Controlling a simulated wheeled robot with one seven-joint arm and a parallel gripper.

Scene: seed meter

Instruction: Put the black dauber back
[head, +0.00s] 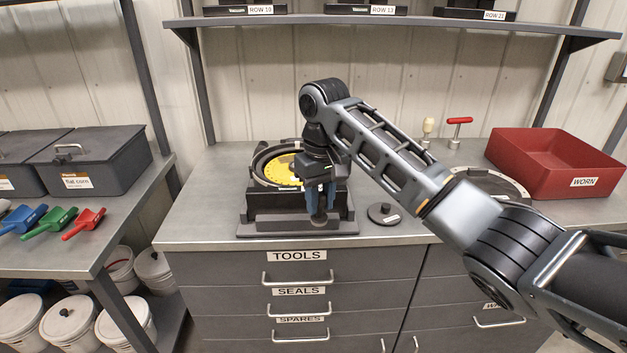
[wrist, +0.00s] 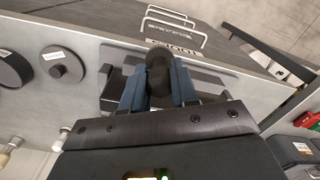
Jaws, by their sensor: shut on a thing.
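My gripper (head: 318,203) points down at the front of the seed meter stand on the workbench. Its blue fingers are shut on the black dauber, whose dark rounded end (head: 319,218) shows below them. In the wrist view the dauber (wrist: 158,72) sits between the two fingers. In the head view its upper part is hidden by the fingers. The seed meter has a dark housing with a yellow disc (head: 278,171), partly covered by my gripper, on a black base (head: 262,227). I cannot tell whether the dauber touches the base.
A black knobbed disc (head: 384,215) lies right of the stand. A dark round part (head: 508,187) is partly behind my arm. A pale-handled tool (head: 428,126), a red T-handled tool (head: 459,122) and a red WORN bin (head: 550,172) are farther right. A shelf (head: 400,24) hangs above.

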